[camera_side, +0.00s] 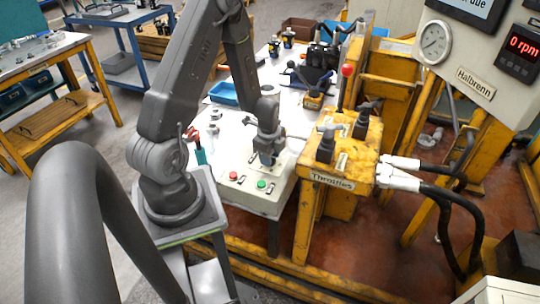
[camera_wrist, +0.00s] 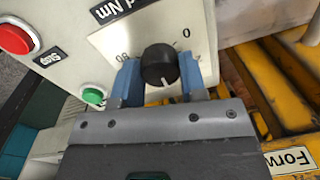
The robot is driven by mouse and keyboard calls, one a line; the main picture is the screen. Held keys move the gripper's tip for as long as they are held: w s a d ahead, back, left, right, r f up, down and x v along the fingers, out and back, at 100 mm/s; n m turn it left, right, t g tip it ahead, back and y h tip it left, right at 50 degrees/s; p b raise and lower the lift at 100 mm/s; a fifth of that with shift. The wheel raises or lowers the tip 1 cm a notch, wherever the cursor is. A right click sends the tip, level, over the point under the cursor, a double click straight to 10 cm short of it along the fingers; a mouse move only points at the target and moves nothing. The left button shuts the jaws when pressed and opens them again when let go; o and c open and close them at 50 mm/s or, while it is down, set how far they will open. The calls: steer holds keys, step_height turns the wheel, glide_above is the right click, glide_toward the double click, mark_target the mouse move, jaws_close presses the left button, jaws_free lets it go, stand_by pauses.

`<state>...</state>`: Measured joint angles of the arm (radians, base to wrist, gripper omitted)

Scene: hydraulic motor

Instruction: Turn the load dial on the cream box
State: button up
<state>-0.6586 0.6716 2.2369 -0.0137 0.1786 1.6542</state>
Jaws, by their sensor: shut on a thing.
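The cream box (camera_wrist: 65,24) has a pale scale plate (camera_wrist: 110,40) with "0" and "80" marks around the black load dial (camera_wrist: 159,62). The dial's white pointer line faces down in the wrist view. My gripper (camera_wrist: 159,75) is shut on the dial, with a blue finger on each side of it. In the side view the cream box (camera_side: 222,190) stands on the white table, and my gripper (camera_side: 267,158) points down over its top. The dial is hidden there behind my gripper.
A red stop button (camera_wrist: 16,38) and a green button (camera_wrist: 93,96) are on the box beside the dial. A yellow throttle stand (camera_side: 345,160) with levers is close on the right. A blue tray (camera_side: 224,94) lies behind.

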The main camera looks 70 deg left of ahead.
steer(key=shift+c, duration=0.6)
steer(key=shift+n, duration=0.3)
steer(key=n, duration=0.5)
steer(key=shift+w, duration=0.1)
steer(key=n, duration=0.6)
steer(key=shift+n, duration=0.4)
steer(key=n, duration=0.6)
steer(key=shift+w+g, duration=0.1)
steer(key=shift+g, duration=0.3)
steer(key=n, duration=0.5)
steer(key=shift+a+n, duration=0.1)
steer(key=shift+n, duration=0.3)
